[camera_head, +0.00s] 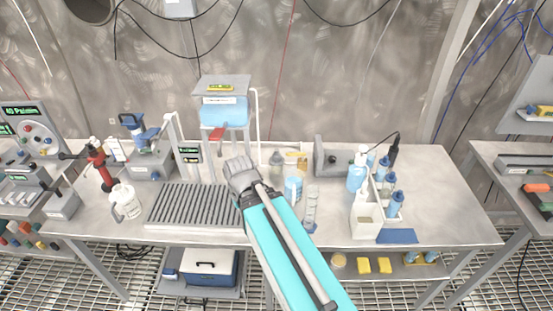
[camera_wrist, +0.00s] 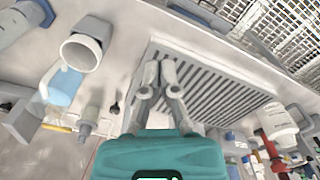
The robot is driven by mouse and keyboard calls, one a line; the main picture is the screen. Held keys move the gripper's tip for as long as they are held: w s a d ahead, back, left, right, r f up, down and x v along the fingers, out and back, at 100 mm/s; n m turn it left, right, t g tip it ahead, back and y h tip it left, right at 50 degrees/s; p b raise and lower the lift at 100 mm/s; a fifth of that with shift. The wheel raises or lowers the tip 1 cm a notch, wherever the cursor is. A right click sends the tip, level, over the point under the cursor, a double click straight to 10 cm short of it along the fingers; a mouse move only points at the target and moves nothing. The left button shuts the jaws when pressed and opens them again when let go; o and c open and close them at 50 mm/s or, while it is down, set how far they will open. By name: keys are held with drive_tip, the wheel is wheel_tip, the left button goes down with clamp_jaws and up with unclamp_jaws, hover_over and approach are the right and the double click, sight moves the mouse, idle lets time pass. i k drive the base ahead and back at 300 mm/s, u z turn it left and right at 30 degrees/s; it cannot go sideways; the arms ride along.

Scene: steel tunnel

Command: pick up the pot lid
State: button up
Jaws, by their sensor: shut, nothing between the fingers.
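I cannot make out a pot lid in either view. My gripper (camera_head: 238,168) is over the middle of the steel workbench (camera_head: 270,233) in the head view, with my arm reaching in from the front. In the wrist view my gripper (camera_wrist: 158,68) has its fingers together with nothing between them. The rack also lies left of my arm in the head view (camera_head: 190,207). My arm hides part of the bench behind it.
A white jug (camera_head: 126,203) and a red stand (camera_head: 101,168) are at left. A blue tank (camera_head: 225,111) stands at the back. Several bottles and a white caddy (camera_head: 365,217) are at right, with a blue pad (camera_head: 397,236). The front right bench edge is clear.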

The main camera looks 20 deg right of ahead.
sight(275, 160)
drive_tip(key=u, duration=0.2)
drive_tip(key=k, duration=1.45)
drive_tip(key=z, duration=0.55)
drive_tip(key=i, duration=1)
drive_tip(key=u, duration=0.05)
